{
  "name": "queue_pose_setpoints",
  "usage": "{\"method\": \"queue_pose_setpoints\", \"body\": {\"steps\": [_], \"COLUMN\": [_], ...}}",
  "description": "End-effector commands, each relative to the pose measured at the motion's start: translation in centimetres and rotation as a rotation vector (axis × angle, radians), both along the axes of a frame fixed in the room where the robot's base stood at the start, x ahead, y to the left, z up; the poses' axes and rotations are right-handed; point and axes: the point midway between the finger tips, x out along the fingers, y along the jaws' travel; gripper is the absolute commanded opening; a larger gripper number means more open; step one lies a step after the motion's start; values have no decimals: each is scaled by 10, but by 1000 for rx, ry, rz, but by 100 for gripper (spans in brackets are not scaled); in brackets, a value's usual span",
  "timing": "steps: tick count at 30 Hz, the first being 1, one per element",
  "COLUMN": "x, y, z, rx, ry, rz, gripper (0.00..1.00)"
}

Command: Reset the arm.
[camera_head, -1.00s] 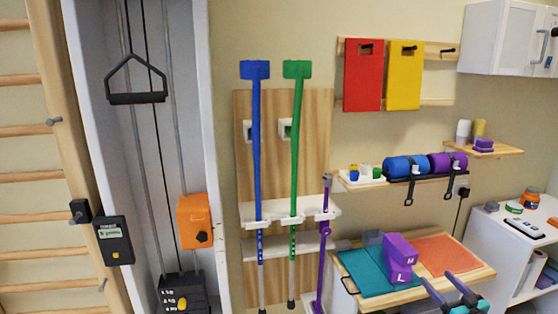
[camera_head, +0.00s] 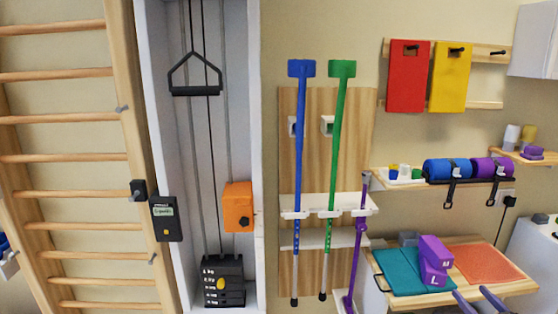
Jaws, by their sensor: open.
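My gripper (camera_head: 469,292) shows only in part at the bottom right edge of the head view. Its two bluish fingers stand apart with nothing seen between them, so it is open and empty. The fingers appear in front of the near edge of a wooden table (camera_head: 522,288). On this table lie a teal mat (camera_head: 400,272) and an orange mat (camera_head: 485,264). Purple blocks (camera_head: 434,252) are stacked between the mats, up and left of the fingers. The rest of the arm is out of the picture.
A blue crutch (camera_head: 297,160), a green crutch (camera_head: 336,160) and a purple stick (camera_head: 358,240) stand in a wall rack. A pulley weight column (camera_head: 222,283) and wall bars (camera_head: 70,194) are at left. A shelf (camera_head: 408,182) holds blue and purple rolls.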

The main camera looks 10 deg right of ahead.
Motion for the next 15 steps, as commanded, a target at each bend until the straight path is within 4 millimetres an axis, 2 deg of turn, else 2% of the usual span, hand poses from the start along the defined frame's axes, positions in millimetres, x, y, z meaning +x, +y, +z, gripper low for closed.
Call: {"method": "queue_pose_setpoints", "body": {"steps": [8,15], "x": [21,54], "y": [22,65], "z": [-9,-25], "rx": [10,29], "ry": [6,17], "rz": [42,115], "gripper": [72,72]}}
